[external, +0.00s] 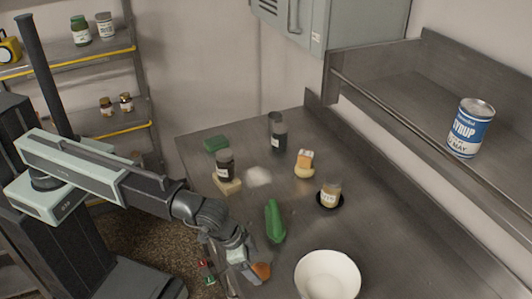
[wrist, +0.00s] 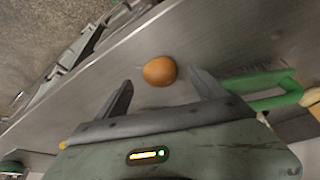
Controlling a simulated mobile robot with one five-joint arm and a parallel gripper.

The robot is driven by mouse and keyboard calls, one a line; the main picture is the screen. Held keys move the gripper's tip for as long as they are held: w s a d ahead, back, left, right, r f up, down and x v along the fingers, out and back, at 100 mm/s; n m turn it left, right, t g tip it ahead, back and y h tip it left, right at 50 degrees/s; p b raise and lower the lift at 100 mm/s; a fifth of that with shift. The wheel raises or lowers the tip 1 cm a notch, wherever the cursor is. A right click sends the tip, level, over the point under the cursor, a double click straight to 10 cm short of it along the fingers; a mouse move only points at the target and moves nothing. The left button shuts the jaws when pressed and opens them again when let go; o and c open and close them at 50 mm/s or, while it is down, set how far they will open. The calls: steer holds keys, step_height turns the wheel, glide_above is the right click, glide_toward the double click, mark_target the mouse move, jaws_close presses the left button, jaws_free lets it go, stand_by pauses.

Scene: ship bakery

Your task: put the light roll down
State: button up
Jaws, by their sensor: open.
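A round, orange-brown roll (wrist: 160,71) lies on the steel counter in the wrist view, between and slightly beyond my fingertips. It also shows in the external view (external: 261,270), near the counter's front edge, partly beside my gripper. My gripper (wrist: 160,78) is open, with a finger on either side of the roll and visible gaps between. In the external view my gripper (external: 247,268) is low over the front edge of the counter. I cannot tell whether any other piece is the light roll.
Jars, including one on a dark dish (external: 330,194), stand farther back. A syrup can (external: 470,128) is on the raised shelf.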

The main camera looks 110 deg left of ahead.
mark_target(257, 268)
steer(key=b+x, duration=0.1)
steer(key=x, duration=0.2)
steer(key=shift+f+b, duration=0.1)
steer(key=shift+b, duration=0.25)
steer(key=c, duration=1.6)
step_height(257, 268, up, 10)
steer(key=p, duration=1)
